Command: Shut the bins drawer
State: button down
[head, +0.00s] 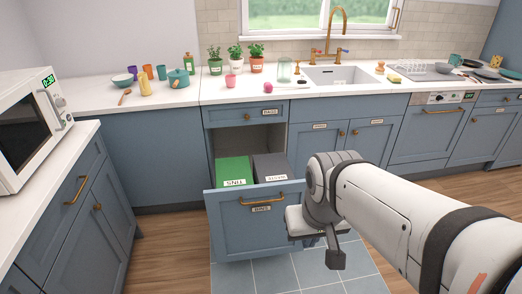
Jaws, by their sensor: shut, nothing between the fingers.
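The bins drawer (228,222) is pulled out from the blue cabinet under the counter, in the middle of the head view. Its front carries a brass handle (262,200) and a label. A green bin (233,169) and a dark grey bin (270,166) stand inside it, each with a label. My gripper (336,260) is shut and empty, low in front of the drawer's right side. My arm hides part of the cabinets to the right. I cannot tell whether my gripper touches the drawer front.
A closed drawer (229,115) sits above the opening. Closed cupboard doors (318,140) and a dishwasher (425,135) lie to the right. A side counter with a microwave (28,125) stands at the left. Tiled floor (240,278) lies clear in front.

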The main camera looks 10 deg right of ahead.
aim_at(246, 222)
jog(key=i, duration=0.9)
jog(key=u, duration=0.05)
